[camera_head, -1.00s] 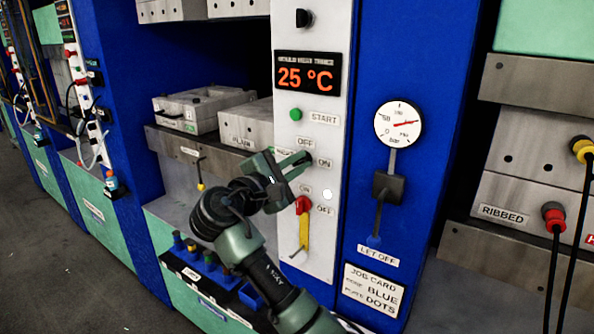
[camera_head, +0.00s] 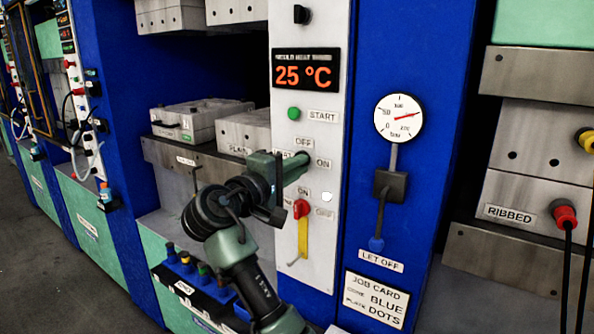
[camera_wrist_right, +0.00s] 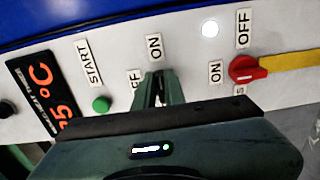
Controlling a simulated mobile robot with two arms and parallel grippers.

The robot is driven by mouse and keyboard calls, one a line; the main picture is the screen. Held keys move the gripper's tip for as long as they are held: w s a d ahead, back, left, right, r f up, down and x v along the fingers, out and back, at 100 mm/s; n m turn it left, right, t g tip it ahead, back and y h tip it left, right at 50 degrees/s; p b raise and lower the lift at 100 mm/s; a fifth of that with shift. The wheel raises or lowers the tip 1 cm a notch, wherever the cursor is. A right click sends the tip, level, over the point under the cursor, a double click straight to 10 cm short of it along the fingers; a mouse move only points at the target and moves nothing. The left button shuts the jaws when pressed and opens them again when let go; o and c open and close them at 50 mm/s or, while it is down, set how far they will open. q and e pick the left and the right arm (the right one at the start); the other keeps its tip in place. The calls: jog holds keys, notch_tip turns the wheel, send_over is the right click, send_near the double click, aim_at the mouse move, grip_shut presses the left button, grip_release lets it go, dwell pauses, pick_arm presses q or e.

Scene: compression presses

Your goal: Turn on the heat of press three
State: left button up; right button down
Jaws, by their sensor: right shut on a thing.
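My right gripper (camera_head: 298,163) is at the white control panel (camera_head: 312,262), beside the upper OFF and ON labels. In the right wrist view its fingers (camera_wrist_right: 156,90) are close together at the panel, between these labels. They are shut on a small control there, the heat switch by its place; the fingers hide it, so its position cannot be told. The display (camera_head: 305,70) above reads 25 °C, also in the right wrist view (camera_wrist_right: 38,97). A white round lamp (camera_head: 327,197) sits lower on the panel. My left gripper is not in view.
A green START button (camera_head: 293,113) is above the gripper. A red knob with a yellow lever (camera_head: 302,235) is just below, near lower ON and OFF labels.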

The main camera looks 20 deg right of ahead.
jog(key=shift+f, duration=0.1)
dwell(0.3)
jog(key=c, duration=1.5)
grip_release()
